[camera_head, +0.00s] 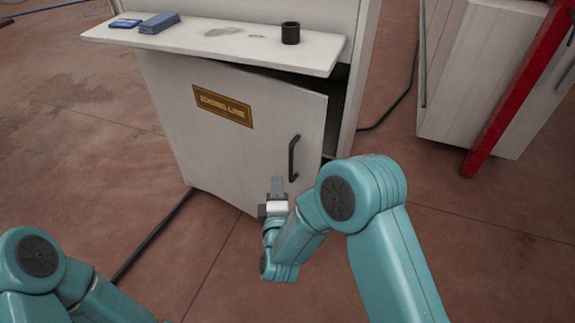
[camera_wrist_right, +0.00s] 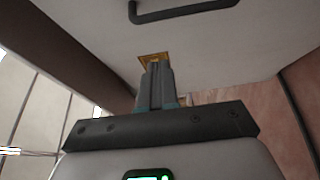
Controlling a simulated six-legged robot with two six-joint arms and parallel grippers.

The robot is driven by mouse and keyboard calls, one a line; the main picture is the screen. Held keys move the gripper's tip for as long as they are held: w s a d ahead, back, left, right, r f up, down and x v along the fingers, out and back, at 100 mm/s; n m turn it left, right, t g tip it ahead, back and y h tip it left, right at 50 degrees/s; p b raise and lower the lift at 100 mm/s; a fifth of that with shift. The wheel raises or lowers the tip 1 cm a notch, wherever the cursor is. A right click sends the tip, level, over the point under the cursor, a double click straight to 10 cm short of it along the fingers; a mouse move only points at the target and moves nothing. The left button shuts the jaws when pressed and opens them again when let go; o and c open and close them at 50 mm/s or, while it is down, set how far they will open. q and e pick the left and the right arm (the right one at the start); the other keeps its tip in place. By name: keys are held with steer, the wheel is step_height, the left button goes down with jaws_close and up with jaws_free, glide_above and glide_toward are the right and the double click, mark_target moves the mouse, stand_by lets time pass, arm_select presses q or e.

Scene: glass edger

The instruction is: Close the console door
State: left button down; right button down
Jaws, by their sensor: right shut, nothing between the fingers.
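The console door (camera_head: 255,125) is a pale panel with a yellow and dark nameplate (camera_head: 223,106) and a dark bar handle (camera_head: 293,158). It stands ajar, with a dark gap along its right edge. My right gripper (camera_head: 277,184) is shut and empty, in front of the door's lower part, left of and below the handle. I cannot tell whether its tips touch the door. In the right wrist view the shut fingers (camera_wrist_right: 156,80) point toward the door surface (camera_wrist_right: 220,60), and the handle (camera_wrist_right: 185,12) shows at the top. My left gripper is out of view.
A shelf (camera_head: 190,38) juts out above the door, bearing a black cup (camera_head: 290,33) and blue items (camera_head: 159,22). A white cabinet with a red post (camera_head: 520,90) stands at right. Dark cables lie on the brown floor (camera_head: 470,230), which is otherwise open at right.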

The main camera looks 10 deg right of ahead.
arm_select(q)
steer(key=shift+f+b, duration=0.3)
arm_select(e)
steer(key=w+d, duration=0.4)
steer(key=w, duration=0.3)
steer(key=shift+d, duration=0.15)
